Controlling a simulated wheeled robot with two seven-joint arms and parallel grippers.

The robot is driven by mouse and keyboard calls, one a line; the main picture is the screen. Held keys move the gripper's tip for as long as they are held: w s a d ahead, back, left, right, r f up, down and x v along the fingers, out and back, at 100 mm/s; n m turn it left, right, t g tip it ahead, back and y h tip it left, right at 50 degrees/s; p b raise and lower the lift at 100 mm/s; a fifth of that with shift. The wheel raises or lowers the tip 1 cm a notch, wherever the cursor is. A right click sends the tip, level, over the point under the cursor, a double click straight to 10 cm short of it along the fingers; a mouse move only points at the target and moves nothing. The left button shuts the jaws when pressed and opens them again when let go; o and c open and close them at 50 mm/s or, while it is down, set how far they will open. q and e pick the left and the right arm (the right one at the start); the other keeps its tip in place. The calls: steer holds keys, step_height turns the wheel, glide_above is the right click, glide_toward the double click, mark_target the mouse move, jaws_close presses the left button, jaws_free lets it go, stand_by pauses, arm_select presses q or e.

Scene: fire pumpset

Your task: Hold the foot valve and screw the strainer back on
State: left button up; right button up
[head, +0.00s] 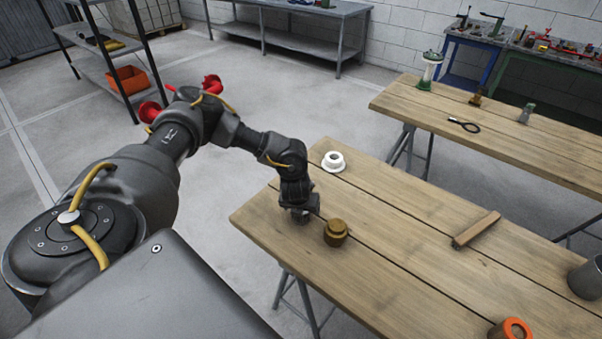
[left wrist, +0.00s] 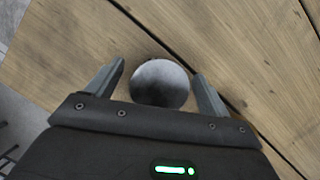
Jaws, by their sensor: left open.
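My left gripper (head: 300,214) points down at the near left end of the wooden table. In the left wrist view its two fingers (left wrist: 160,82) are apart, one on each side of a grey, round-topped metal piece (left wrist: 160,84). The piece stands on the planks; I cannot tell whether a finger touches it, or whether it is the strainer. In the head view the gripper mostly hides it. A brass-coloured stepped round piece (head: 336,234), possibly the foot valve, stands just right of the gripper. My right gripper is not in view.
The wooden table (head: 400,240) also holds a white flanged ring (head: 333,161), a wooden bar (head: 476,230), an orange-rimmed part (head: 514,329) and a grey cylinder (head: 588,278). A second table (head: 480,135) with small tools stands behind.

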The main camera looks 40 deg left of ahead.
arm_select(q)
steer(key=shift+w+a+f, duration=0.1)
steer(key=shift+w+f, duration=0.1)
steer(key=shift+f, duration=0.4)
steer(key=shift+c, duration=0.3)
steer(key=c, duration=1)
steer(key=shift+r, duration=0.2)
steer(key=shift+r, duration=0.65)
steer(key=shift+s+d+r+p, duration=0.35)
steer(key=shift+s+d+r, duration=0.65)
steer(key=shift+s+r, duration=1)
steer(key=shift+s+d+r+p, duration=0.4)
steer(key=shift+s+d+r, duration=0.6)
steer(key=shift+s+r, duration=1.05)
steer(key=shift+s+d+r+p, duration=0.35)
steer(key=shift+s+d+r, duration=0.65)
steer(key=shift+s+r, duration=1)
